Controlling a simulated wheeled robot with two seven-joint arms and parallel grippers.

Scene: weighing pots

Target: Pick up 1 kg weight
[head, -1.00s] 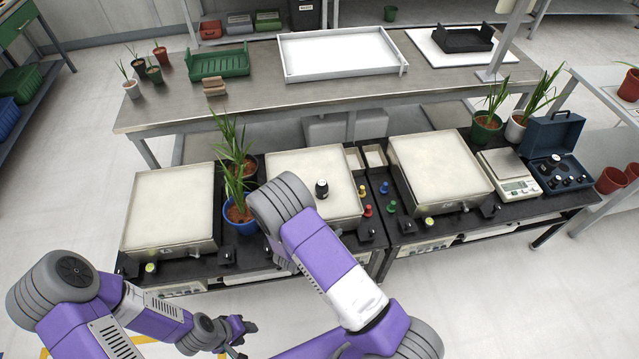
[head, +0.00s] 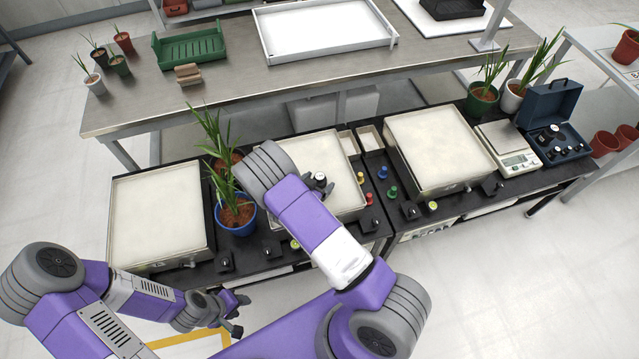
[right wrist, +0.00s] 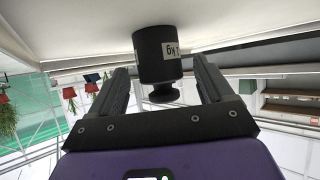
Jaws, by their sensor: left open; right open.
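The 1 kg weight (right wrist: 157,58) is a black cylinder with a white label and a narrower knob. It stands on the pale middle tray (head: 345,205), and its top (head: 320,177) shows in the head view. In the right wrist view my right gripper (right wrist: 161,68) is open, with one finger on each side of the weight and visible gaps at both sides. In the head view my right forearm hides most of this gripper (head: 322,187). My left gripper (head: 238,315) is open and empty, low in front of the bench.
Potted plants (head: 237,215) stand left of the middle tray. Small coloured pieces (head: 383,173) lie right of it. A scale (head: 510,150) and an open blue case (head: 550,105) with several black weights stand further right. Pale trays (head: 160,215) flank the middle one.

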